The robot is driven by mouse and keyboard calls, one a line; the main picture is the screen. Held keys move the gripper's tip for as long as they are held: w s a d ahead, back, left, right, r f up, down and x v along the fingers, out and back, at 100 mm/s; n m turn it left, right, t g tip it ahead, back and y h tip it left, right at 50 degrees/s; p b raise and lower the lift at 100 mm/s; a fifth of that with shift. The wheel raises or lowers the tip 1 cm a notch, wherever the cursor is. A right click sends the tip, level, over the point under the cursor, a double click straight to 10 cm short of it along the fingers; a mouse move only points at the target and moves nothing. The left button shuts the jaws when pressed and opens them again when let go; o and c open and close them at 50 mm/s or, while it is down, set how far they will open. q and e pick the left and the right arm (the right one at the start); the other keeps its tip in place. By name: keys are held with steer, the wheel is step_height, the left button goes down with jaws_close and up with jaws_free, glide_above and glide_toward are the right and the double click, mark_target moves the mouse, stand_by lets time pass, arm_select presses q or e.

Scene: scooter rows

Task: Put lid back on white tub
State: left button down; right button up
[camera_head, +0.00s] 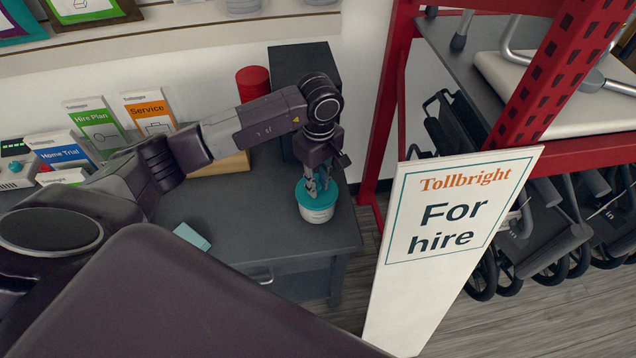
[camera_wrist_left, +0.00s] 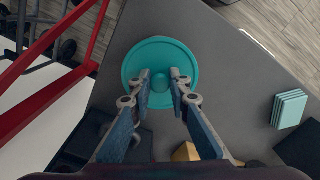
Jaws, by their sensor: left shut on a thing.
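The white tub (camera_head: 318,214) stands upright near the right end of the dark grey table. The teal lid (camera_head: 306,197) is at the tub's top; I cannot tell whether it is fully seated. My left gripper (camera_head: 318,190) comes down from above and is shut on the lid's central knob. In the left wrist view the round teal lid (camera_wrist_left: 140,58) fills the space beyond my left gripper (camera_wrist_left: 161,80), whose fingertips stand on either side of the knob (camera_wrist_left: 160,98). The lid hides the tub in that view. My right gripper is not in view.
A teal block or stack (camera_head: 192,237) lies on the table (camera_head: 250,225), also in the left wrist view (camera_wrist_left: 290,109). A dark box (camera_head: 303,75) and red cylinder (camera_head: 253,83) stand behind. The "For hire" sign (camera_head: 440,240) and red rack (camera_head: 545,75) are close at right.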

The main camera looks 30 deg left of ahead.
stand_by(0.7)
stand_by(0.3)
arm_select(q)
steer(key=shift+f+b, duration=0.15)
steer(key=shift+b, duration=0.45)
steer(key=shift+b, duration=0.3)
stand_by(0.6)
stand_by(0.3)
steer(key=c, duration=1.2)
jaws_free()
steer(key=shift+c, duration=0.2)
steer(key=shift+r+p, duration=1.75)
steer(key=shift+r, duration=1.8)
